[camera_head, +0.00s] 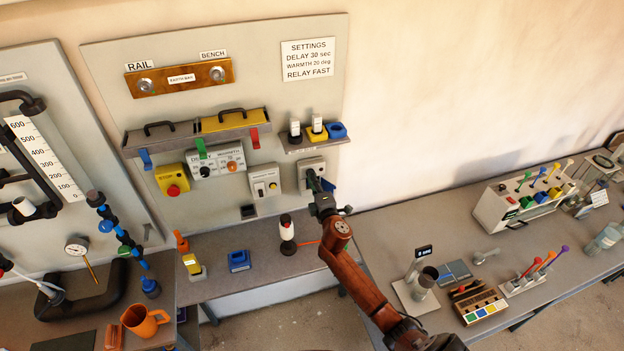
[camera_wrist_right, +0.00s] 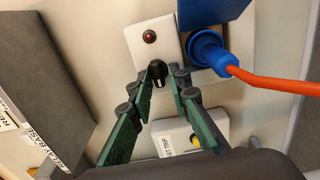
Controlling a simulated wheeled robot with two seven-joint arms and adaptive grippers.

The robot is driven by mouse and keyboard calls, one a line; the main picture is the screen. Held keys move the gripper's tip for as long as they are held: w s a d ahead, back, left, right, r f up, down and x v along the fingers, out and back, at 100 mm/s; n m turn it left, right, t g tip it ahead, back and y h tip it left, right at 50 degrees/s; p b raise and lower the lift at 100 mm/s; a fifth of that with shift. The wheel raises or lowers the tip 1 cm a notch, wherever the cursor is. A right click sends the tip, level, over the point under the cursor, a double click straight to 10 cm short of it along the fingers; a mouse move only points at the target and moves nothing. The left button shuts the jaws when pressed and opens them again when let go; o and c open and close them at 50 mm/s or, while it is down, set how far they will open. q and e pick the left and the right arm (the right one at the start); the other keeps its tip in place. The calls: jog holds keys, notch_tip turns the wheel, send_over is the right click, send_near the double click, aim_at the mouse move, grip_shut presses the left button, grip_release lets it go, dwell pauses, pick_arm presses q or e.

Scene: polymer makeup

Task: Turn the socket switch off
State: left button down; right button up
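The socket switch is a black knob (camera_wrist_right: 157,73) on a pale plate (camera_wrist_right: 152,38) with a dark red lamp above it in the right wrist view. A blue plug (camera_wrist_right: 212,54) with an orange cable sits in the socket just to its right. My right gripper (camera_wrist_right: 163,82) has its green-padded fingers on both sides of the knob, apart, with a visible gap on the right side. Whether a finger touches the knob is unclear. In the head view the right gripper (camera_head: 314,180) reaches the socket plate (camera_head: 311,164) and partly hides it. My left gripper is not in view.
A white box with a yellow button (camera_head: 265,183) is mounted left of the socket. A red-and-white bottle (camera_head: 287,230) stands on the bench below. A raised blue flap (camera_wrist_right: 210,10) is close above the plug.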

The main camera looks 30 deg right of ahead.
jog(key=shift+o, duration=0.9)
jog(key=shift+s, duration=0.1)
jog(key=v, duration=1.1)
jog(key=shift+s, duration=0.4)
